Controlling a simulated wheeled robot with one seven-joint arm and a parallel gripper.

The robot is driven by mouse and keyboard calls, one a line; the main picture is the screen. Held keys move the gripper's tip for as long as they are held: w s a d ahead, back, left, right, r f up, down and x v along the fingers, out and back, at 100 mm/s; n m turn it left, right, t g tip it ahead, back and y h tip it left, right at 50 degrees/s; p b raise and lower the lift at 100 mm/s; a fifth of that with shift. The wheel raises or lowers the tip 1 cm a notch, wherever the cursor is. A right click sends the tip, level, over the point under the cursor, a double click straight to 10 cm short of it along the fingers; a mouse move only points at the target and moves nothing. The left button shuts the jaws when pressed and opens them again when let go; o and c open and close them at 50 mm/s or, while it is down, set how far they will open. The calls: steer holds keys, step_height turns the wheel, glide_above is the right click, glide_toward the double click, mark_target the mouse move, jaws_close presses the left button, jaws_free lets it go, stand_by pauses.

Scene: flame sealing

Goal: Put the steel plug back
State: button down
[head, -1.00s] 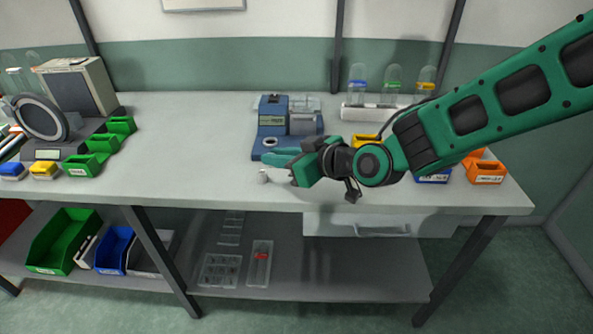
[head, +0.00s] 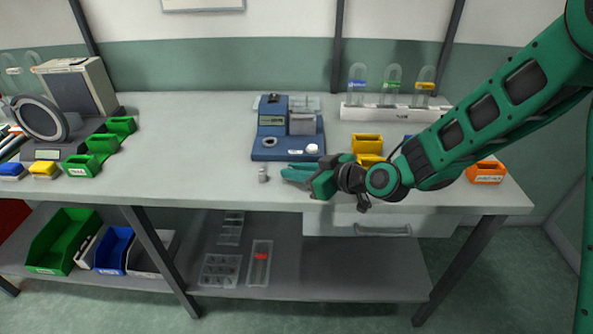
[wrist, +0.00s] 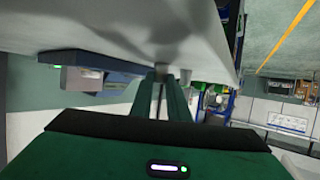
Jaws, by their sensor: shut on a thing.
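The steel plug (head: 263,175) is a small grey cylinder, upright at the bench's front edge in the head view. My gripper (head: 283,173) reaches in from the right, low over the bench, with its fingers pointing left at the plug. In the wrist view my gripper (wrist: 168,76) has its fingers close together, with a small grey piece at the tips. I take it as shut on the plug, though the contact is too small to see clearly. Whether the plug touches the bench cannot be told.
A blue device (head: 272,125) with a white disc stands behind my gripper. Yellow bins (head: 367,143) and an orange bin (head: 486,172) stand to the right. The bench left of the plug is clear up to green bins (head: 103,142).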

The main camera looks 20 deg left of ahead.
steer(key=shift+f, duration=0.1)
steer(key=c, duration=1.7)
jaws_free()
steer(key=v, duration=1.2)
steer(key=shift+r, duration=0.2)
steer(key=s+d+f+m+h, duration=0.1)
steer(key=d+m+h, duration=0.2)
steer(key=d, duration=0.8)
steer(key=s+d+f+m+g+h, duration=0.1)
steer(key=d+m+h, duration=0.25)
steer(key=d, duration=0.75)
steer(key=s+d+f+m+h, duration=0.15)
steer(key=d+h, duration=0.25)
steer(key=d, duration=0.7)
steer(key=s+d+r+m+g, duration=0.1)
steer(key=s+d+m, duration=0.3)
steer(key=s+d, duration=0.1)
steer(key=s+d+r+m+g+h, duration=0.1)
steer(key=s+d+r+m+g, duration=0.1)
steer(key=s+d, duration=0.3)
steer(key=s+d+r+m+g, duration=0.1)
steer(key=s+d+m, duration=0.4)
steer(key=s, duration=0.4)
steer(key=shift+s+r+m+g+h, duration=0.3)
steer(key=shift+g+h, duration=0.05)
steer(key=shift+g, duration=0.05)
